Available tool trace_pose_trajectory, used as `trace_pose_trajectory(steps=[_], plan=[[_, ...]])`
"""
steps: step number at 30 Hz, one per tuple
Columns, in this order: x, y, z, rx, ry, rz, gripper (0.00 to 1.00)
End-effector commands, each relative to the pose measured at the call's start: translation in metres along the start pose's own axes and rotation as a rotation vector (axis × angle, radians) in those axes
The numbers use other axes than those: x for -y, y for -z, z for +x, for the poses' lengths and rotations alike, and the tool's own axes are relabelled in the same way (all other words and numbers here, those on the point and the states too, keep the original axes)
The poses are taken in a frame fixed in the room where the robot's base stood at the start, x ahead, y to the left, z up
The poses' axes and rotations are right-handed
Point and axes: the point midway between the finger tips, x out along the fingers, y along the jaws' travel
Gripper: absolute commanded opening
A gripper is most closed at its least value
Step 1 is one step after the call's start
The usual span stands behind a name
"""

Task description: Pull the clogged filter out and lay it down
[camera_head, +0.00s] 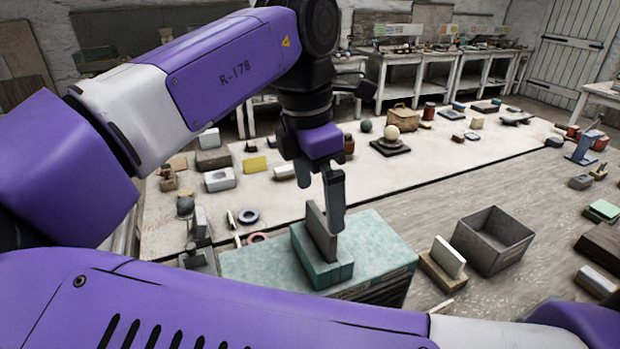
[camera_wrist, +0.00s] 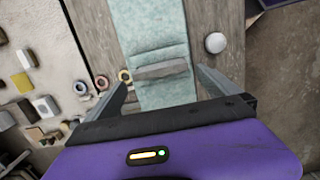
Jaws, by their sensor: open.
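A flat grey panel, which I take to be the clogged filter (camera_head: 318,235), stands upright in a slot of a teal block (camera_head: 305,268). The block sits on a teal-topped stand (camera_head: 375,245). My gripper (camera_head: 325,205) is open, pointing down over the panel. In the wrist view my gripper (camera_wrist: 161,80) has one finger toward each end of the panel (camera_wrist: 160,70), with nothing clamped. Whether a finger touches the panel I cannot tell. A finger hides part of the panel in the head view.
A pale panel (camera_head: 448,255) stands in a wooden holder (camera_head: 438,274) to the right, beside an open grey bin (camera_head: 493,243). A long pale table strip (camera_head: 400,175) behind holds many small objects. A white round thing (camera_wrist: 215,42) shows in the wrist view.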

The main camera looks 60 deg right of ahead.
Motion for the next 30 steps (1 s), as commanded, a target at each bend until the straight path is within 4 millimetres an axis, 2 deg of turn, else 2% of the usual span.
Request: trace_pose_trajectory(steps=[6,10,15,23,30], plan=[[0.001,0.000,0.032,0.002,0.001,0.000,1.00],[0.000,0.000,0.046,0.000,0.001,0.000,1.00],[0.000,0.000,0.055,0.000,0.000,0.000,1.00],[0.000,0.000,0.056,0.000,0.000,0.000,1.00],[0.000,0.000,0.056,0.000,-0.001,0.000,0.53]])
